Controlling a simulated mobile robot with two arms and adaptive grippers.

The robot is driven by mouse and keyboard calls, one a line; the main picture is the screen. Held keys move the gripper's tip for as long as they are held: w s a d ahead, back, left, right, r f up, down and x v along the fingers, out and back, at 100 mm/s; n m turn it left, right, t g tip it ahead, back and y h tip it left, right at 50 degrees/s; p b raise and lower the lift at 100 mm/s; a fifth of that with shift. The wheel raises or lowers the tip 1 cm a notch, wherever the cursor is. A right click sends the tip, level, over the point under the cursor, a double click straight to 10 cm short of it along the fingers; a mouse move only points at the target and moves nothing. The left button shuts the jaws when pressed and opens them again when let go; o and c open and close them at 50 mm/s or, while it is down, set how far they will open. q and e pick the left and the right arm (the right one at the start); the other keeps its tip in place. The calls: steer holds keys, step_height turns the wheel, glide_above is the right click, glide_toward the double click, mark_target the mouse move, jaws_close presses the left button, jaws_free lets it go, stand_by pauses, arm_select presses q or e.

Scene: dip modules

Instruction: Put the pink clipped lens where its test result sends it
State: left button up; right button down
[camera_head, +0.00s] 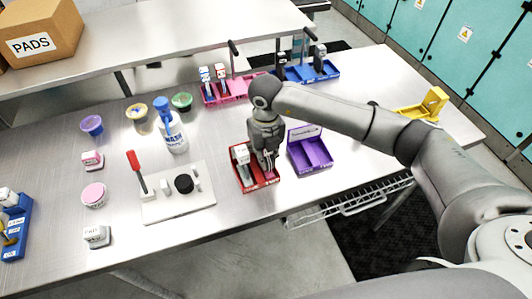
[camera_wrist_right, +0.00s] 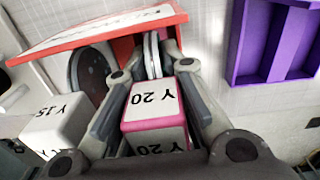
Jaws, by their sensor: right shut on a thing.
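My right gripper (camera_head: 270,170) is over the red tray (camera_head: 262,185) in the head view. In the right wrist view, my right gripper (camera_wrist_right: 157,85) is shut on a white clip with a pink base (camera_wrist_right: 155,108), marked "Y 20". A pale, thin disc shows edge-on at its far end (camera_wrist_right: 152,52). The red tray (camera_wrist_right: 110,30) lies beyond the fingers, and I cannot tell whether the held clip touches it. A white clip marked "Y 15" (camera_wrist_right: 55,128) and a dark disc (camera_wrist_right: 88,72) are beside the held clip. My left gripper is not in view.
A purple tray (camera_head: 298,155) stands right of the red one. Pink (camera_head: 238,93) and blue (camera_head: 330,74) trays stand behind. A yellow stand (camera_head: 430,104) is far right.

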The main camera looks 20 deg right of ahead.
steer(key=shift+f+b, duration=0.25)
steer(key=shift+b, duration=0.1)
steer(key=c, duration=1.5)
jaws_free()
steer(key=shift+r, duration=0.1)
steer(key=shift+o, duration=0.2)
steer(key=shift+r+p, duration=0.3)
steer(key=shift+p, duration=0.1)
step_height(320, 180, up, 10)
steer(key=b, duration=0.3)
steer(key=shift+r, duration=0.9)
steer(key=shift+s, duration=0.1)
